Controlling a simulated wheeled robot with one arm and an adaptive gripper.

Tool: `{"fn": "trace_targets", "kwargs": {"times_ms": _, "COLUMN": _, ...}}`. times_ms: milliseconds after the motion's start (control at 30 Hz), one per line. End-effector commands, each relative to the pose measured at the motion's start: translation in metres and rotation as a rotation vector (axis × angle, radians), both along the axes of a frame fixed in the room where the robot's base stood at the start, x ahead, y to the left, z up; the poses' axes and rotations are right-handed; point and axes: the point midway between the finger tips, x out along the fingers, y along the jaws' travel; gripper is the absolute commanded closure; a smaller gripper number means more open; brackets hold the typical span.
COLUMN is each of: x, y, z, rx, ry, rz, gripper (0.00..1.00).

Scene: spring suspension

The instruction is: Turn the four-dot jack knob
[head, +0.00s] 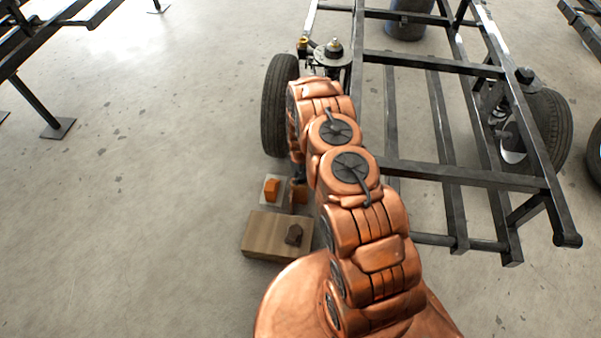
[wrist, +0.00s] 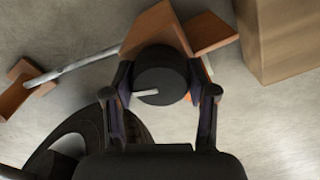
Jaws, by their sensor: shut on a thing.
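A dark round knob (wrist: 160,70) with a short pale bar on its near side sits between the fingers of my gripper (wrist: 160,82) in the wrist view. The fingers are shut on the knob from left and right. No dots can be made out on it. Brown-orange jack parts (wrist: 154,33) lie just behind the knob, and a grey rod (wrist: 82,63) runs left to another brown piece (wrist: 20,88). In the head view an orange jack part (head: 271,188) shows left of my arm. The knob and my fingers are mostly hidden there behind my arm.
A tyre (head: 278,105) on the dark steel frame (head: 455,172) stands close to my arm, and also shows in the wrist view (wrist: 88,128). A wooden block (head: 268,233) with a small dark piece (head: 294,234) on it lies nearby.

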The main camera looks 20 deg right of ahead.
Motion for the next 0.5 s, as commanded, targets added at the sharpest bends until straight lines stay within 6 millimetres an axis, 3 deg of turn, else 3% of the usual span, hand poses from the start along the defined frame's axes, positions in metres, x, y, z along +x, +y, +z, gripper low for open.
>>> {"fn": "trace_targets", "kwargs": {"times_ms": 500, "x": -0.0011, "y": 0.0012, "z": 0.0017, "rx": -0.001, "ry": 0.001, "rz": -0.49, "gripper": 0.78}}
